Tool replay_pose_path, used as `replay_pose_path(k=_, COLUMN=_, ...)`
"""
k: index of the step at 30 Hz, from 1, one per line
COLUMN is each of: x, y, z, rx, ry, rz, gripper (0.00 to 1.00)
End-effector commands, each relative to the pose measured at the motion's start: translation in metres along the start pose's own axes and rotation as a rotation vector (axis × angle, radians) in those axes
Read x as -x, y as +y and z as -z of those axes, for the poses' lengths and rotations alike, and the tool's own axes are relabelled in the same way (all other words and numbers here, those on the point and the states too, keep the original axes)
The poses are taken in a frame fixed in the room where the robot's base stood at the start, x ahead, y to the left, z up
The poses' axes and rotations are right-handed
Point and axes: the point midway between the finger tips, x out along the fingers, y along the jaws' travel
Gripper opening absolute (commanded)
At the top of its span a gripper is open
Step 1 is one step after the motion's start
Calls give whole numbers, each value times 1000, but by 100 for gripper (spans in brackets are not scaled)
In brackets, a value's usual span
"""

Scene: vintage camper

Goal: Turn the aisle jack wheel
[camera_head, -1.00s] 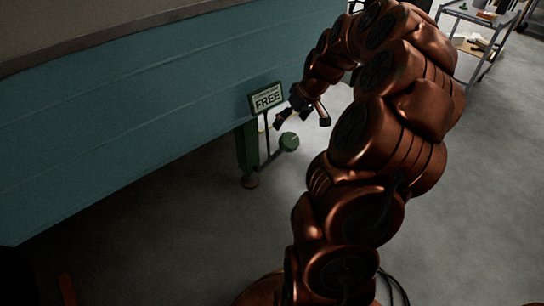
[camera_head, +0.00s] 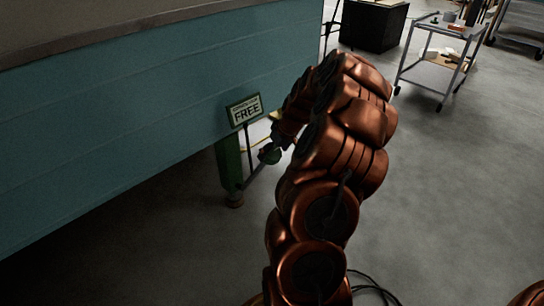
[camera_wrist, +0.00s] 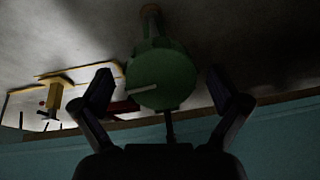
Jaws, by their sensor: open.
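In the wrist view the wheel (camera_wrist: 163,82) fills the space between the two dark fingers of my gripper (camera_wrist: 157,90). The fingers are spread apart, with a gap on either side of the wheel, and do not appear to touch it. A pale line marks the wheel's face. In the head view my gripper is close by the wheel and mostly hidden by my copper arm.
A sign reading FREE (camera_head: 245,111) stands on a thin rod just above the wheel. The teal camper wall (camera_head: 110,130) runs along the left. A grey cart (camera_head: 437,72) and a dark cabinet (camera_head: 373,25) stand at the back.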

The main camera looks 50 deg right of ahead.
Motion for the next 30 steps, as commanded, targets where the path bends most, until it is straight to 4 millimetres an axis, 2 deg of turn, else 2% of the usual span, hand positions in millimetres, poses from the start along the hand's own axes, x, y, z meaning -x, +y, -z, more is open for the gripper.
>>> replay_pose_path(k=3, x=-10, y=0, z=0, rx=0, ry=1, rz=-1, gripper=98)
replay_pose_path(k=11, x=-10, y=0, z=0, rx=0, ry=2, rz=-2, gripper=98)
replay_pose_path(k=28, x=-10, y=0, z=0, rx=0, ry=1, rz=-1, gripper=38)
replay_pose_path(k=30, x=-10, y=0, z=0, rx=-1, ry=1, rz=0, gripper=38)
